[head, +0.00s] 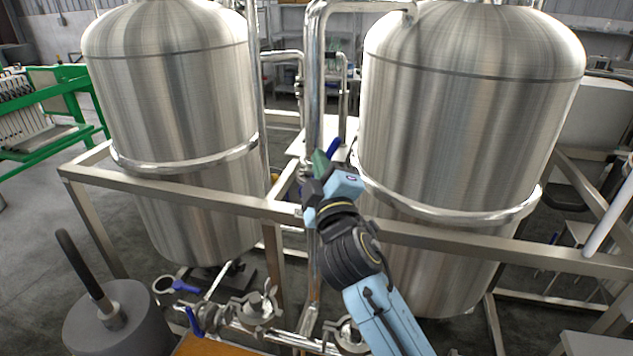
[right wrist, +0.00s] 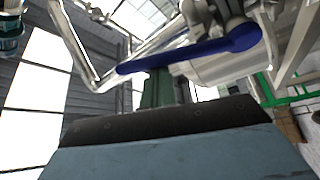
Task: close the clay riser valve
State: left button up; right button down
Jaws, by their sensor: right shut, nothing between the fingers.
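A valve with a blue lever (head: 334,147) sits on the upright steel riser pipe between the two tanks. No clay colour or label shows on it. In the right wrist view the blue lever (right wrist: 190,54) runs across the picture, from the valve body at the upper right to its free end at the left. My right gripper (head: 320,158) is at the riser, just left of the lever. Its green fingers (right wrist: 158,88) are shut and empty, their tips close to the lever; I cannot tell whether they touch it. My left gripper is not in view.
Steel tanks stand left (head: 175,90) and right (head: 470,120) of the riser. A frame rail (head: 190,193) crosses in front, below my gripper. Low pipework carries other blue-handled valves (head: 186,286). A grey cylinder with a dark bar (head: 112,318) stands front left.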

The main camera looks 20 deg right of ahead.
jog(key=s+d+f+m+t+h+b, duration=0.1)
jog(key=s+d+f+m+b, duration=0.2)
jog(key=f+b, duration=0.4)
jog(key=shift+d+f+m+h, duration=0.3)
jog(key=shift+d+f+m, duration=0.1)
jog(key=shift+d, duration=0.4)
jog(key=shift+f, duration=0.25)
dwell(0.3)
